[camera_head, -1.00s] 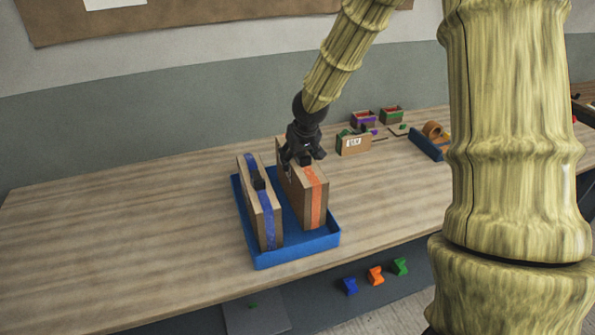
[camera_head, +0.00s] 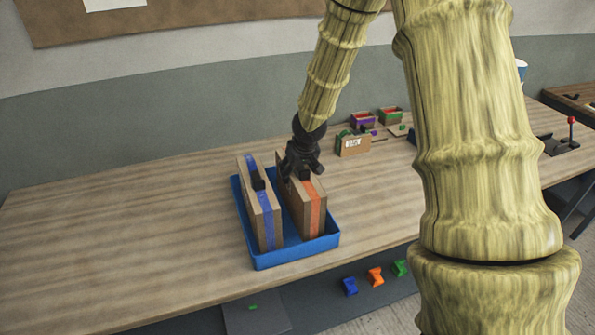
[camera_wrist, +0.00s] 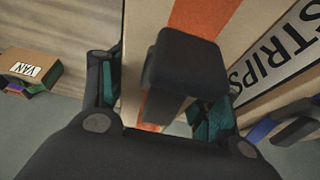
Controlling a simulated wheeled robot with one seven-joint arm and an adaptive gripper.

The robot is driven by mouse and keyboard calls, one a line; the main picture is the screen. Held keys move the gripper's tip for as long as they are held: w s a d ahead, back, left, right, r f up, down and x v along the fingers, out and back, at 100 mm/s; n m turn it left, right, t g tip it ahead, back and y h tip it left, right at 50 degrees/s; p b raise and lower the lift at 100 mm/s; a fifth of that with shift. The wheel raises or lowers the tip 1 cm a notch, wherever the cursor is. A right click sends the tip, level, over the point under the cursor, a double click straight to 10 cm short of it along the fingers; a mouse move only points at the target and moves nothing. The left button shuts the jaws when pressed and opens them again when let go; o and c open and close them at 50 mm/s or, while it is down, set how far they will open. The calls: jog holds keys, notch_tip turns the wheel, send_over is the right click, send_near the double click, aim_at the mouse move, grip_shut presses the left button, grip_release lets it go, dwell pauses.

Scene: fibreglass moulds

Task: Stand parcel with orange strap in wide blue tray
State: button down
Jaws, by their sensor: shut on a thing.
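The parcel with the orange strap (camera_head: 312,208) stands upright in the right part of the wide blue tray (camera_head: 290,256). My gripper (camera_head: 301,172) is shut on the black handle block on the parcel's top. In the wrist view the black handle (camera_wrist: 185,62) sits between my fingers, with the orange strap (camera_wrist: 205,14) running beneath it. A parcel with a blue strap (camera_head: 262,210) stands upright in the left part of the tray, apart from the orange-strapped one. My gripper hides part of the parcel's far top. Whether its base touches the tray floor is hidden by the front wall.
Small cartons (camera_head: 352,145) with coloured contents stand behind and right of the tray. Blue, orange and green pieces (camera_head: 375,277) show below the table's front edge. The wooden table (camera_head: 120,235) is clear left of the tray. A red-knobbed lever (camera_head: 571,128) stands far right.

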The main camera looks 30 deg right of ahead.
jog(key=shift+c, duration=1.8)
grip_release()
jog(key=shift+r, duration=0.2)
jog(key=shift+b+v, duration=0.3)
jog(key=shift+v, duration=5.65)
jog(key=shift+s+f, duration=0.1)
jog(key=shift+s, duration=0.05)
